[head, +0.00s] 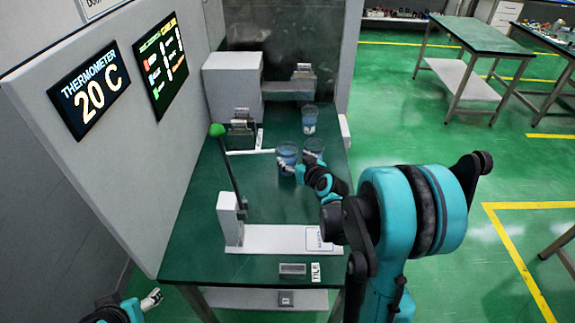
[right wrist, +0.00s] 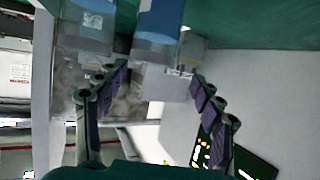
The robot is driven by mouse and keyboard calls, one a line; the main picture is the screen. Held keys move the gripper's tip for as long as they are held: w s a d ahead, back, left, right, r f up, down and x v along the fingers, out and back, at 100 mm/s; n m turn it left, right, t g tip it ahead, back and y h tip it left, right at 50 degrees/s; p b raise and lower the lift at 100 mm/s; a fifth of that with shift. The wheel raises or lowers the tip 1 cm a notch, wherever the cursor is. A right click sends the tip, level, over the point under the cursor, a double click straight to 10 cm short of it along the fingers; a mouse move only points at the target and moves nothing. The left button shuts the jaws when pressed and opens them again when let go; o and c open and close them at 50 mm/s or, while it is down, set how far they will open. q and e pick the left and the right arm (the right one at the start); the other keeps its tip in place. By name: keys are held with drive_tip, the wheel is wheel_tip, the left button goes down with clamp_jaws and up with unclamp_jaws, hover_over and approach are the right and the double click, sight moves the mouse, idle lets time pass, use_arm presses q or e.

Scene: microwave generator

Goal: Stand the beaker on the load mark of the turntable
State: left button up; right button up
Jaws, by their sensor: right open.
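A beaker with blue liquid (head: 288,154) stands upright on the dark green bench. A second, clearer beaker (head: 314,147) stands just right of it, and a third with blue liquid (head: 309,120) is farther back. My right gripper (head: 287,165) is at the front beaker. In the right wrist view my right gripper (right wrist: 155,80) is open, with a blue-filled beaker (right wrist: 158,22) just beyond and between its fingertips; another beaker (right wrist: 92,20) is at left. My left gripper (head: 151,299) is low at bottom left, away from the bench. I cannot make out the turntable or its load mark.
A lever with a green knob (head: 217,130) rises from a white base (head: 270,239) at the front. A white box (head: 232,83) stands at the back left. The display wall (head: 130,150) bounds the left side.

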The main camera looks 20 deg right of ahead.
sight(292, 154)
drive_tip(key=shift+w+d+f, duration=0.35)
drive_tip(key=shift+w+d, duration=0.1)
drive_tip(key=shift+d, duration=0.05)
drive_tip(key=shift+w+d+f+b, duration=0.25)
drive_tip(key=shift+w+f+b, duration=0.1)
drive_tip(key=shift+w, duration=0.3)
drive_tip(key=b+x, duration=0.2)
drive_tip(key=x, duration=0.4)
drive_tip(key=shift+w+a+r, duration=0.1)
drive_tip(key=shift+w+a, duration=0.05)
drive_tip(key=shift+w, duration=0.05)
drive_tip(key=shift+s+r, duration=0.1)
drive_tip(key=shift+r, duration=0.05)
drive_tip(key=shift+c, duration=0.9)
clamp_jaws()
